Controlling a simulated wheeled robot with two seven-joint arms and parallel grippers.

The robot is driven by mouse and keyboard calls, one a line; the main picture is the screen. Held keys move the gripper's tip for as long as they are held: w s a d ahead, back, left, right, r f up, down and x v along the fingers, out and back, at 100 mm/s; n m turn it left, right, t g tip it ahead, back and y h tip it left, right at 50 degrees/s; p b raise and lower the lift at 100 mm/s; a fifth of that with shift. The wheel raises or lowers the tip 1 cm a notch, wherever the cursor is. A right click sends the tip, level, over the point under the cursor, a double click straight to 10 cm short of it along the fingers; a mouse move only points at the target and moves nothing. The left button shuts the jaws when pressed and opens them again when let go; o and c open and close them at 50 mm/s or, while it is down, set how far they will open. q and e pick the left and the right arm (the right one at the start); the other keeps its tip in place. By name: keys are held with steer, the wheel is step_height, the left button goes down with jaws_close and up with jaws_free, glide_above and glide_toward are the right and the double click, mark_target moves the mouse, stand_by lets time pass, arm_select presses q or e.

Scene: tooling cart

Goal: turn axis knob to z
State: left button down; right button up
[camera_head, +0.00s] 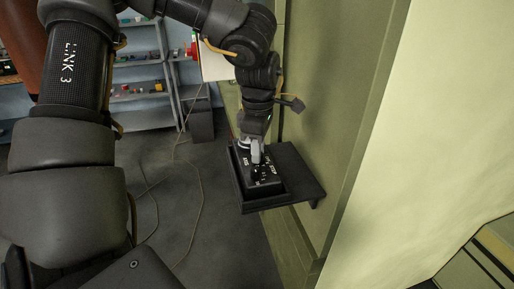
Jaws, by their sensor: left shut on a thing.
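A black control box (262,184) with white markings sits on a dark shelf (299,177) fixed to the green wall panel. Small dark knobs show on its top face, too small to read which one is the axis knob or where it points. My left gripper (256,152) reaches down from above onto the far part of the box, with its light fingers pointing down. It is shut on a knob there, which the fingers mostly hide. My right gripper is not in view.
The green wall panel (330,100) stands close to the right of the shelf. Grey storage shelves (140,75) with small items stand at the back left. A red button on a pale box (193,48) is behind my arm. Cables (201,200) lie on the open floor.

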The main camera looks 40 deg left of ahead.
arm_select(q)
steer(key=shift+d, duration=0.1)
stand_by(0.4)
steer(key=c, duration=1.3)
jaws_free()
steer(key=shift+r, duration=0.1)
steer(key=shift+r, duration=0.3)
step_height(320, 180, up, 10)
steer(key=shift+p, duration=0.45)
